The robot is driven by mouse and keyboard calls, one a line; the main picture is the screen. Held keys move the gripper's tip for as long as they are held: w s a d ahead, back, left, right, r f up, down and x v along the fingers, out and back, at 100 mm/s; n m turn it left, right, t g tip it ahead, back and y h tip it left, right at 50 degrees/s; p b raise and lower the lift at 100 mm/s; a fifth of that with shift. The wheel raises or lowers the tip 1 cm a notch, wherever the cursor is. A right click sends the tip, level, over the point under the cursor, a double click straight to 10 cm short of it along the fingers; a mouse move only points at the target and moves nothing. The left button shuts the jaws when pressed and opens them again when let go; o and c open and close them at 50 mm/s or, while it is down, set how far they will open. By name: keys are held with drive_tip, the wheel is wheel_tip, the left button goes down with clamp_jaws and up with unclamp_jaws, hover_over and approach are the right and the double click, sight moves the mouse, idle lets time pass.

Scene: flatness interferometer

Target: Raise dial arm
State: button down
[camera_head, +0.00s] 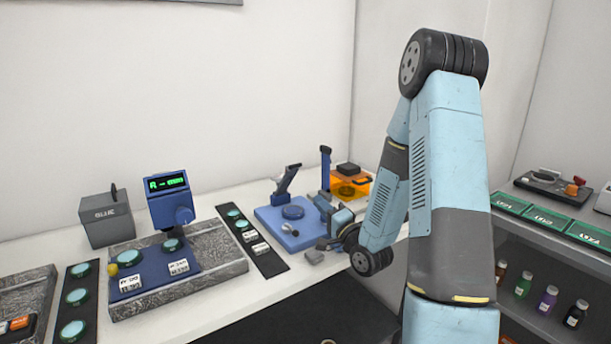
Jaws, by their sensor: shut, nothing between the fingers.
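My gripper (324,242) is shut and empty, low at the right side of the blue base. My wrist hides part of that side, and I cannot tell whether the fingers touch anything.
A blue display unit (168,199) on a grey granite block (218,266) stands left, beside a black strip of round glass pieces (262,255). A grey box (105,222) is behind. An orange case (350,186) sits close behind my wrist. Small bottles (547,300) stand on a right-hand shelf.

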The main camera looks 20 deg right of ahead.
drive_tip(key=s+d+m+t, duration=0.2)
drive_tip(key=m, duration=0.1)
approach(285, 175)
drive_tip(key=w+d+r, duration=0.2)
drive_tip(key=w+r, duration=0.1)
drive_tip(key=r, duration=0.3)
drive_tip(key=shift+w+d, duration=0.25)
drive_tip(key=shift+w, duration=0.1)
drive_tip(key=shift+d, duration=0.1)
